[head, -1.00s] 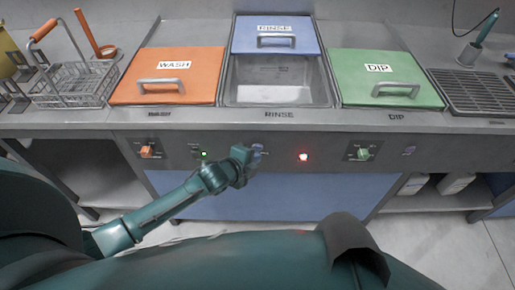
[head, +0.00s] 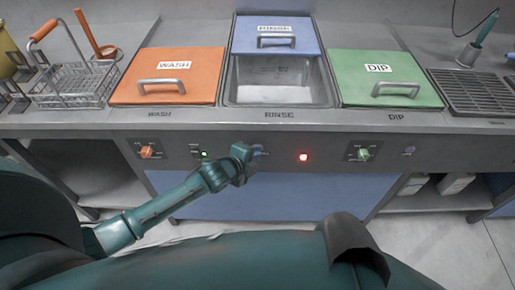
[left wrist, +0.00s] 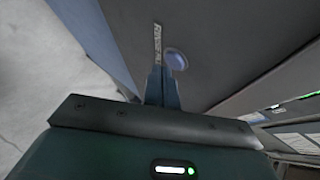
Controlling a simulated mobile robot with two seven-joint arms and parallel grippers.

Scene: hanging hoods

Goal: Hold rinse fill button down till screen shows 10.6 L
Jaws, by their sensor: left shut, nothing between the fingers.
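My left gripper (head: 248,152) is shut and empty, held up to the front panel below the RINSE label. The round blue button (left wrist: 176,60) shows in the left wrist view just beyond and to the right of the shut fingertips (left wrist: 159,72). Whether the fingertips touch or press it cannot be told. In the head view the button (head: 260,150) is partly hidden by the gripper. The rinse basin (head: 277,96) is partly open under its blue lid (head: 276,36). No litre reading is legible. My right gripper is not in view.
The front panel carries an orange knob (head: 146,152), a small green light (head: 204,154), a lit red lamp (head: 303,157) and a green knob (head: 364,154). An orange WASH lid (head: 167,66) and a green DIP lid (head: 385,70) flank the basin. A wire basket (head: 75,85) stands at left.

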